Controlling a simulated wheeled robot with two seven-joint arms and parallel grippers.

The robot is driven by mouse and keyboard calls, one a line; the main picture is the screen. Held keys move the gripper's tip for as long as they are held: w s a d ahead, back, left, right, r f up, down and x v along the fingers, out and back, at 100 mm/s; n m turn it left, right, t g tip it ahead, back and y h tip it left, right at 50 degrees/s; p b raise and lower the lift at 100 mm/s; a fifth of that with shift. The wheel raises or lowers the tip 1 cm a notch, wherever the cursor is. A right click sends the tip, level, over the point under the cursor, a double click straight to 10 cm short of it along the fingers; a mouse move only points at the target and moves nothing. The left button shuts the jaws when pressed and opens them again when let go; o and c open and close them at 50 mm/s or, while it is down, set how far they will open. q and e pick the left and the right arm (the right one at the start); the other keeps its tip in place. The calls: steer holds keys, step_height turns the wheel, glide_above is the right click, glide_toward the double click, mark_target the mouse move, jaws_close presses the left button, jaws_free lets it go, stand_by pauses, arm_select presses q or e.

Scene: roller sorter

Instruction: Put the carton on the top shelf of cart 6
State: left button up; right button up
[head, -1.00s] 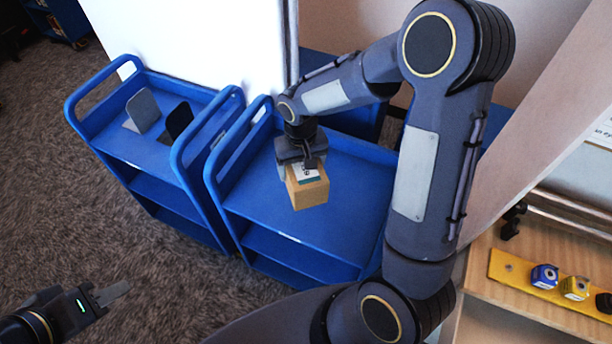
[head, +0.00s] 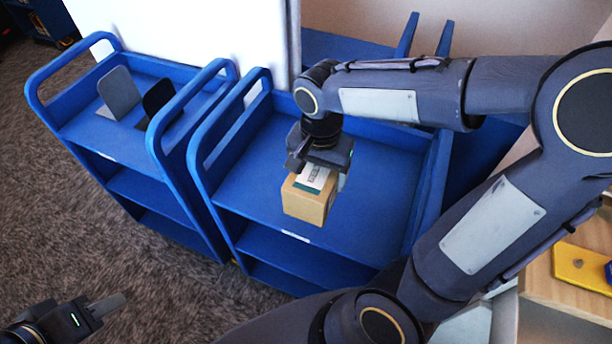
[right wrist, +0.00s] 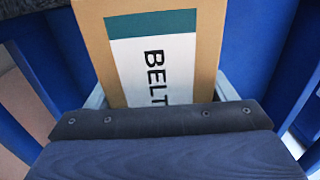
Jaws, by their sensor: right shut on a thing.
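The carton (head: 306,204) is a small brown box with a white and green label that reads "BELT" in the right wrist view (right wrist: 150,60). My right gripper (head: 318,178) is shut on it from above, one finger at each side. The carton is over the top shelf (head: 375,190) of the blue cart in the middle; I cannot tell whether it touches the shelf. That shelf looks otherwise empty. No cart number is readable, though a small white label (head: 295,236) is on the shelf's front edge. My left gripper (head: 106,304) is low at left, empty, its opening unclear.
A second blue cart (head: 75,130) stands close on the left, with a grey bookend (head: 119,92) and a black bookend (head: 160,102) on top. A white panel (head: 185,35) rises behind. A wooden bench with a yellow strip (head: 580,268) is at right.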

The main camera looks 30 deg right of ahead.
steer(key=w+f, duration=0.6)
steer(key=shift+w+f, duration=0.2)
steer(key=shift+w, duration=0.15)
steer(key=shift+w+f+b, duration=0.15)
steer(key=shift+f, duration=0.75)
steer(key=shift+w+f+b, duration=0.1)
steer(key=shift+f+b, duration=0.05)
steer(key=shift+f, duration=0.75)
steer(key=shift+f, duration=0.1)
steer(key=o, duration=1.3)
